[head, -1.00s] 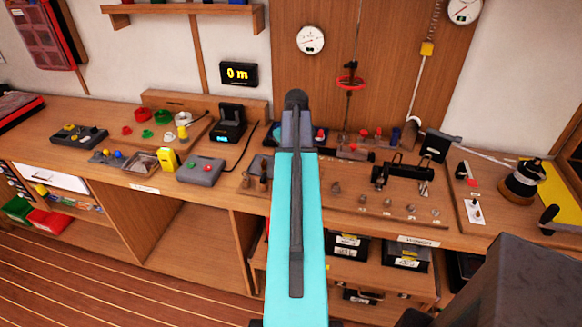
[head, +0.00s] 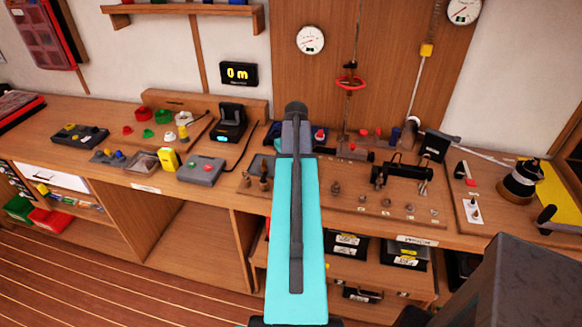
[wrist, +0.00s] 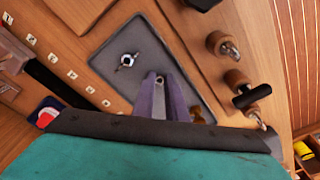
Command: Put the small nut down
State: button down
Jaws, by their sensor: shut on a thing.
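In the wrist view my gripper (wrist: 161,84) has its two grey-purple fingers close together over a dark grey tray (wrist: 111,67). A small pale nut (wrist: 159,79) shows only in part between the fingertips; the fingers hide the rest. Whether it touches the tray cannot be told. A larger silver ring-shaped nut (wrist: 127,60) lies on the tray, up and left of the fingertips and apart from them. A brass-coloured piece (wrist: 197,116) shows right of the fingers. In the head view my own arm hides the gripper and the small nut.
Wooden-handled tools (wrist: 222,45) and a black T-handle (wrist: 252,95) stand right of the tray in the wrist view. A row of white labels (wrist: 72,75) lies to its left. In the head view a grey box with buttons (head: 201,169) stands left of my arm.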

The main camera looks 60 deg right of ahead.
jog(key=shift+s+a+f+b, duration=0.1)
jog(key=shift+f+b, duration=0.1)
jog(key=shift+f, duration=0.15)
jog(key=shift+a+f+b, duration=0.1)
jog(key=shift+f+b, duration=0.05)
jog(key=shift+f, duration=0.15)
jog(key=c, duration=1.8)
grip_release()
jog(key=shift+f, duration=0.1)
jog(key=shift+o, duration=0.2)
jog(key=shift+a, duration=0.1)
jog(key=shift+r, duration=0.75)
notch_tip(320, 180, up, 12)
jog(key=s+b, duration=0.1)
jog(key=b, duration=0.1)
jog(key=shift+r, duration=0.1)
